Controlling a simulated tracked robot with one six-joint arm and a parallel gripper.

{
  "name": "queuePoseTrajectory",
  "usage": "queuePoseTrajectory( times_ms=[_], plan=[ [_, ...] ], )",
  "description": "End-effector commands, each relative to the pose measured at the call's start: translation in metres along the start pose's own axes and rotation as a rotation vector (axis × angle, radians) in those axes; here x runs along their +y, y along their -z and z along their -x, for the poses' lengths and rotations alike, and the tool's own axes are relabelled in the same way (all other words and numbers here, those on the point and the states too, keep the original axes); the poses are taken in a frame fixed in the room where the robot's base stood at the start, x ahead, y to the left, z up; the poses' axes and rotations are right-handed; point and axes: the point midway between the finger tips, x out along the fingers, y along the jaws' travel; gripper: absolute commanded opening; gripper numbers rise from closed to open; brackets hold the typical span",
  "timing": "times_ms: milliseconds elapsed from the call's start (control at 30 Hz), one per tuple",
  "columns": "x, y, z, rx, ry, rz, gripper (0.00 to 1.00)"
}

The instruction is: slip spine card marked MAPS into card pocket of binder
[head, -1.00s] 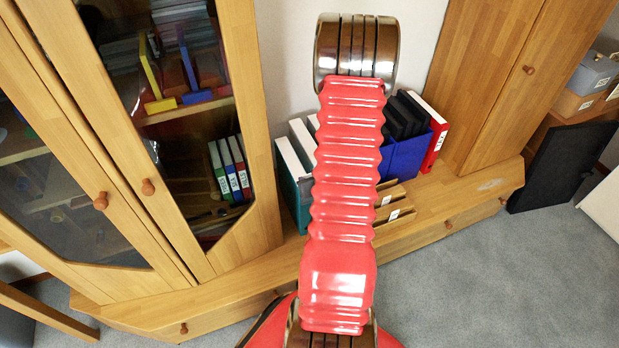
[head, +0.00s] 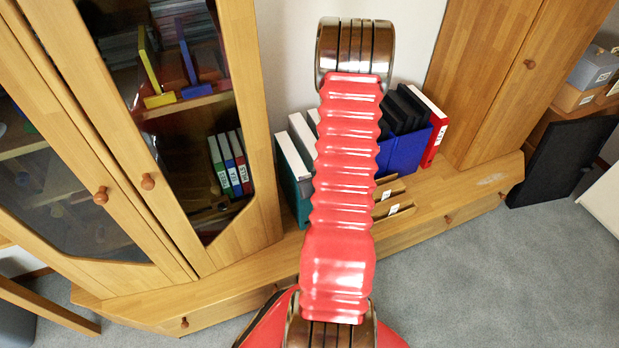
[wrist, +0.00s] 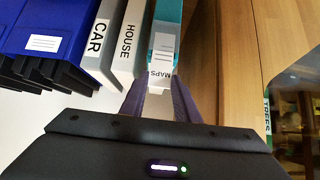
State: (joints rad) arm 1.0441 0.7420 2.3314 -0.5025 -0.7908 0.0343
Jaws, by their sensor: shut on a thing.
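The spine card marked MAPS (wrist: 160,73) is white with dark letters. In the wrist view it is between the fingertips of my gripper (wrist: 161,88), which is shut on it. The card lines up with the pale card pocket (wrist: 163,42) on the spine of the teal binder (wrist: 168,12). The card's far edge meets or overlaps the pocket's near end; I cannot tell whether it is inside. In the head view the teal binder (head: 286,180) stands at the left of the row, and my arm hides the gripper and the card.
White binders marked HOUSE (wrist: 126,42) and CAR (wrist: 97,38) stand beside the teal one. A blue file box (head: 408,150) and a red binder (head: 436,140) are farther right. A wooden cabinet with glass doors (head: 215,232) stands close on the left.

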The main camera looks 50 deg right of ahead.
Motion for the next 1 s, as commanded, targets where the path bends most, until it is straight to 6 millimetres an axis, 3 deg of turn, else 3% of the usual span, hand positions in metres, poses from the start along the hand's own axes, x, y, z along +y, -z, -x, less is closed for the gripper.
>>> queuePoseTrajectory(
  times_ms=[900, 933, 1000],
  plan=[
    [0.000, -0.014, -0.012, -0.001, -0.001, 0.000, 0.00],
    [0.000, -0.014, -0.012, -0.001, -0.001, 0.000, 0.30],
    [0.000, -0.014, -0.012, -0.001, -0.001, 0.000, 0.35]
  ],
)
